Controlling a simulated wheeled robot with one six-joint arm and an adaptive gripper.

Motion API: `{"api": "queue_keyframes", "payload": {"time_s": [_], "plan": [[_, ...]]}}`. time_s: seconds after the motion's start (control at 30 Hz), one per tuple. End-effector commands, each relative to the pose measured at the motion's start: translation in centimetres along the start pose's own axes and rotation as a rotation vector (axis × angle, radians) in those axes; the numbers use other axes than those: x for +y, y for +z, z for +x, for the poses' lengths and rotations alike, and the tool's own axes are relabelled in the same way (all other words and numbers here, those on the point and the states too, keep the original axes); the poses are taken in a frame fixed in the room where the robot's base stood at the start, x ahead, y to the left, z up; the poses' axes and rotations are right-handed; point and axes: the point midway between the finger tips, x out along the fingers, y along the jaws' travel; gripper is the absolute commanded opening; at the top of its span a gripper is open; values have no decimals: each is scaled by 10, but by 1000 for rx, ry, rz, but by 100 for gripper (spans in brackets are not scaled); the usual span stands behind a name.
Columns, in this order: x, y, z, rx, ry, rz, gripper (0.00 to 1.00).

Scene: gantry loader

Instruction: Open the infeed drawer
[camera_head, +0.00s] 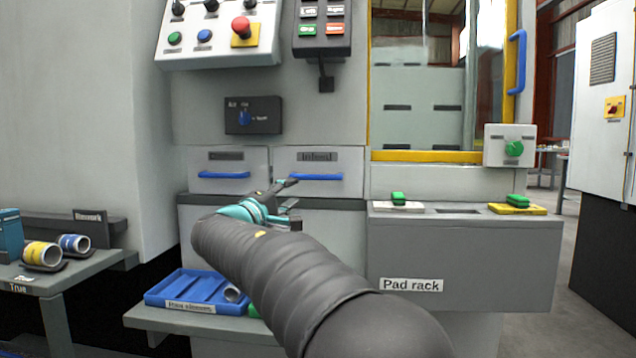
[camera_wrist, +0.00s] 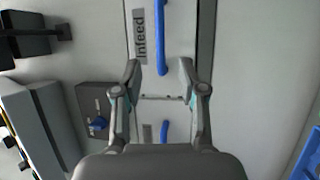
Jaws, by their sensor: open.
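The infeed drawer (camera_head: 350,165) is the right one of two grey drawers in the machine front and looks shut. Its blue bar handle (camera_head: 316,177) runs level below the label. In the wrist view the picture is turned, and the infeed drawer (camera_wrist: 180,25) with its "Infeed" label fills the top middle. The blue handle (camera_wrist: 161,35) runs down from the top edge there, and its near end lies between my fingertips in the picture. My gripper (camera_wrist: 160,67) is open and empty. In the head view my gripper (camera_head: 291,196) is in front of the infeed drawer's left part, apparently not gripping the handle.
A second drawer (camera_head: 210,160) with a blue handle (camera_head: 223,175) is directly left. A selector switch box (camera_head: 253,116) sits above. The pad rack (camera_head: 465,250) juts out at right. A blue tray (camera_head: 180,283) lies low at left. A yellow-framed door with blue handle (camera_head: 517,62) stands at upper right.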

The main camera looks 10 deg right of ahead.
Motion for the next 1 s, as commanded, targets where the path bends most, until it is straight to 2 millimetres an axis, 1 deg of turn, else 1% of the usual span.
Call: {"api": "queue_keyframes", "payload": {"time_s": [0.17,0.5,0.7,0.83,1.0], "plan": [[0,1,24,-3,0,-2,41],[1,2,88,-4,-2,-1,41],[1,2,118,-4,-2,-1,41],[0,1,129,-2,-2,0,41],[0,2,134,-2,-2,0,41]]}}
